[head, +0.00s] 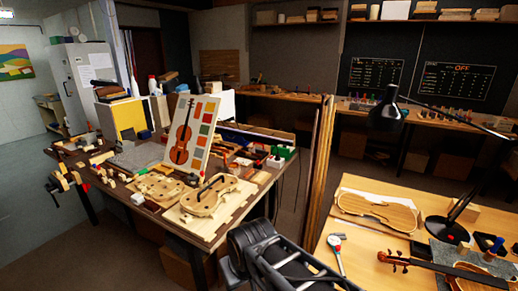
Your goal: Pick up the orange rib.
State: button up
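I cannot pick out an orange rib for certain in the head view. The left workbench (235,222) holds many small parts, some reddish or orange, too small to tell apart. Two pale violin-shaped pieces lie near its front, a larger one (205,203) on a light board and a smaller one (157,188) to its left. Part of my dark arm crosses the bottom middle of the view, in front of this bench. My gripper does not show.
A violin poster with colour swatches (192,135) stands on the left bench. The right table (352,243) bears a pale violin plate (375,213), a finished violin (470,279) and a black lamp (386,115). Tall wooden strips (318,165) stand between the benches. Floor shows at lower left.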

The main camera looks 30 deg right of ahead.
aim_at(212, 147)
jog(key=z, duration=0.45)
jog(key=i, duration=1)
jog(key=k, duration=1)
jog(key=u, duration=1.5)
jog(key=i, duration=5.6)
